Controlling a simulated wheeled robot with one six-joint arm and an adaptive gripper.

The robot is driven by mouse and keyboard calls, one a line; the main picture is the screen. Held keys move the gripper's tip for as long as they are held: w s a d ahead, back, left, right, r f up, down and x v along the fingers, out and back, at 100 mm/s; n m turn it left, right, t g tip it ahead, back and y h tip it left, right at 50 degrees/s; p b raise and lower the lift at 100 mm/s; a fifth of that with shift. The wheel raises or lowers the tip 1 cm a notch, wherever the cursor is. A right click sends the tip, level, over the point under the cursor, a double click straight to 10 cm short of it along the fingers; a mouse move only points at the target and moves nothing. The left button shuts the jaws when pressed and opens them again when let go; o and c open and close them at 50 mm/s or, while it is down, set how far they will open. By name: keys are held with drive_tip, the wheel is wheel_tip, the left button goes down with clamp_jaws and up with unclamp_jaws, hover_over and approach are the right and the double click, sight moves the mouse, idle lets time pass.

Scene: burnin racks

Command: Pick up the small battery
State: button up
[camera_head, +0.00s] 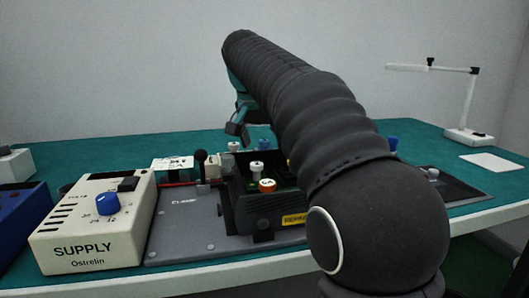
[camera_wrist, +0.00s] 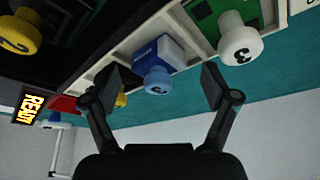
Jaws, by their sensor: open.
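In the wrist view my gripper (camera_wrist: 165,78) is open, with one finger on each side of a small blue and white block (camera_wrist: 153,52) that has a round blue knob marked 3 (camera_wrist: 157,79). I see no grip on it. A green block (camera_wrist: 212,15) with a white knob marked 3 (camera_wrist: 240,45) sits to its right in the same pale rack. No block is labelled as the small battery, so I cannot tell which it is. In the head view my gripper (camera_head: 238,129) is partly hidden behind my arm, above the back of the bench.
A cream supply box (camera_head: 92,222) stands at the front left, beside a grey clamp plate (camera_head: 185,225). A dark rack (camera_head: 265,213) with knobs is partly behind my arm. A white lamp (camera_head: 468,110) stands at the right. A yellow knob marked 2 (camera_wrist: 20,36) shows in the wrist view.

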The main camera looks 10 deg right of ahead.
drive_tip(key=c, duration=1.2)
drive_tip(key=shift+r, duration=0.2)
